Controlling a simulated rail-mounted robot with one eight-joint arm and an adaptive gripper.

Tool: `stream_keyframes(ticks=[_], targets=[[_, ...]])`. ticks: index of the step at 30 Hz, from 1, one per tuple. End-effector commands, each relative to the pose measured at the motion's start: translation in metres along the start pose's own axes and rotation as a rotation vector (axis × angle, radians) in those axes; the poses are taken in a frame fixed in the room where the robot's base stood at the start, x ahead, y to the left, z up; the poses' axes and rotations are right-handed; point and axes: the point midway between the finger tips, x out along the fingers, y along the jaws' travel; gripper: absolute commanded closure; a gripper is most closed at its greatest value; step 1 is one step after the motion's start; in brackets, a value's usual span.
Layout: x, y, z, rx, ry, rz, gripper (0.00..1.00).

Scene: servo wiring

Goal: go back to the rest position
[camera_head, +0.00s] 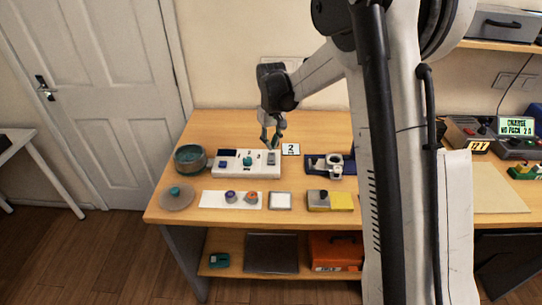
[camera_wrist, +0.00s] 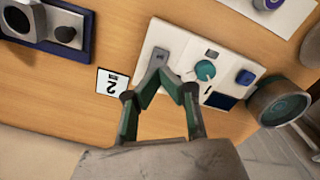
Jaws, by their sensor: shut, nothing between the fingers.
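My gripper (camera_head: 273,142) is over the right end of the white panel (camera_head: 236,169) on the wooden table in the head view. In the wrist view my gripper (camera_wrist: 162,76) shows its green-and-grey fingers meeting at the tips, with nothing between them. The fingertips appear close to the grey switch plate (camera_wrist: 156,62) at one end of the white panel (camera_wrist: 185,45). I cannot tell whether they touch it. The panel also bears a teal knob (camera_wrist: 205,70) and a blue block (camera_wrist: 245,77).
A teal-and-grey bowl (camera_head: 189,158) stands left of the panel. A card marked 2 (camera_head: 291,149) and a blue fixture (camera_head: 325,165) are to its right. In front lie a white strip (camera_head: 216,199) with round parts and a yellow block (camera_head: 340,201). A shelf (camera_head: 497,46) is at the upper right.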

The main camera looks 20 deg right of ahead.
Motion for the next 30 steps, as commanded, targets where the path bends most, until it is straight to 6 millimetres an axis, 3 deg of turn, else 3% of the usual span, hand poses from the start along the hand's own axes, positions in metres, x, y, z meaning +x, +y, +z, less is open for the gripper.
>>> stream_keyframes(ticks=[6, 21, 26, 30], targets=[[-0.013, 0.0, 0.0, 0.0, 0.0, 0.0, 1.0], [-0.016, -0.001, 0.002, 0.002, 0.004, 0.001, 1.0], [-0.036, -0.004, 0.017, 0.014, 0.035, 0.008, 1.0], [-0.063, -0.009, 0.04, 0.03, 0.082, 0.018, 1.0]])
